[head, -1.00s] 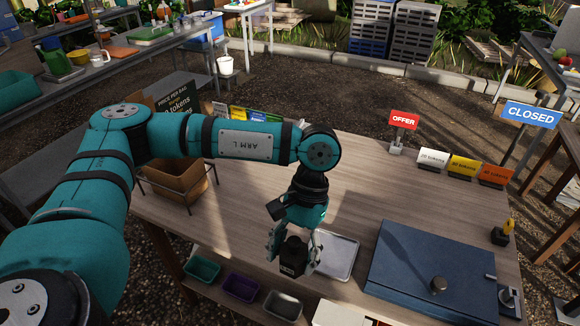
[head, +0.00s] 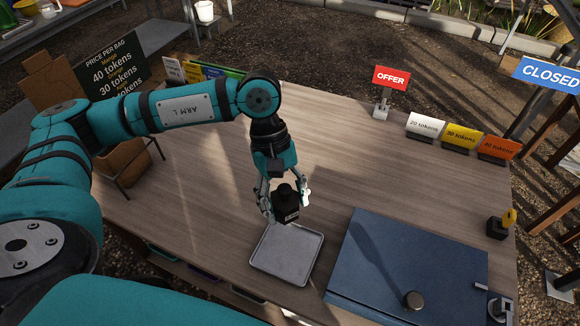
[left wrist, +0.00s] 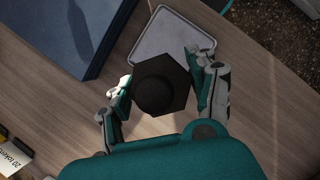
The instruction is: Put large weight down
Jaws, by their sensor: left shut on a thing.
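My left gripper (head: 282,203) is shut on the large weight (head: 286,204), a dark black block with a small pale label. In the left wrist view the weight (left wrist: 160,86) shows from above as a dark hexagonal body with a round knob, between both fingers of the left gripper (left wrist: 162,92). In the head view it is at the back edge of a grey metal tray (head: 284,254) on the wooden table. Whether its base touches the table cannot be told. My right gripper is not in view.
A blue flat-topped box (head: 400,262) with a dark round knob stands right of the tray. Token signs (head: 462,137) and a red OFFER sign (head: 391,78) line the back right. A small black-and-yellow object (head: 501,224) sits near the right edge. The table's middle (head: 340,150) is clear.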

